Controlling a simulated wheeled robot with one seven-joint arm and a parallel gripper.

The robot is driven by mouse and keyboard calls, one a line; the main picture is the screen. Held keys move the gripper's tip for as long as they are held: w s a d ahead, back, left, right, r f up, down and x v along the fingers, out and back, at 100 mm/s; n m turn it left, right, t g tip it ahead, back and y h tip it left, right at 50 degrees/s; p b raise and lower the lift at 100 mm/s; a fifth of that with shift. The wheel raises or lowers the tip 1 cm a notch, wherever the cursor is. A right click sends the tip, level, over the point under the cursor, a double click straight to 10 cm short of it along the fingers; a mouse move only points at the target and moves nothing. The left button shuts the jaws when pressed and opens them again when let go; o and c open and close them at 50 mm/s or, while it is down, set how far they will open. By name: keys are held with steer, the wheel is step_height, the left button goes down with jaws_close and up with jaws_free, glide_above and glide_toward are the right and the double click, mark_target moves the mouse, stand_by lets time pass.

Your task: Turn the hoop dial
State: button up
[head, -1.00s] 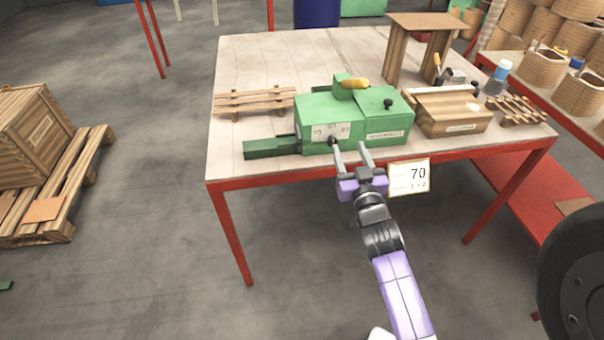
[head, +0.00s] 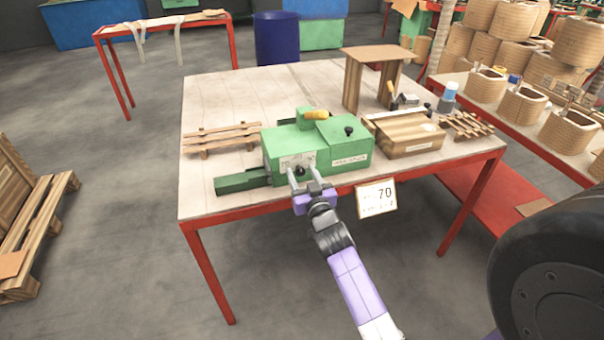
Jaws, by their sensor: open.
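A green machine (head: 345,150) stands on the table with a pale dial plate (head: 290,163) on its front face. A small dark knob (head: 300,170) sits on that face, between the tips of my gripper. My gripper (head: 302,176) is open, its two grey fingers pointing at the knob from the front. Whether the fingers touch the knob cannot be told. The fingers partly cover the dial markings, which are too small to read.
The wooden table (head: 225,110) has a red frame. A dark green bar (head: 242,181) juts left from the machine. A wooden slatted rack (head: 222,137), a wooden box (head: 405,135) and a wooden stand (head: 375,65) are nearby. A sign reading 70 (head: 376,198) hangs at the front edge.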

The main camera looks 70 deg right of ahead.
jaws_close()
steer(key=shift+n, duration=0.3)
steer(key=n, duration=0.3)
steer(key=shift+w+a+b, duration=0.1)
steer(key=shift+b, duration=0.2)
steer(key=n, duration=0.5)
steer(key=shift+n, duration=0.3)
stand_by(0.3)
jaws_free()
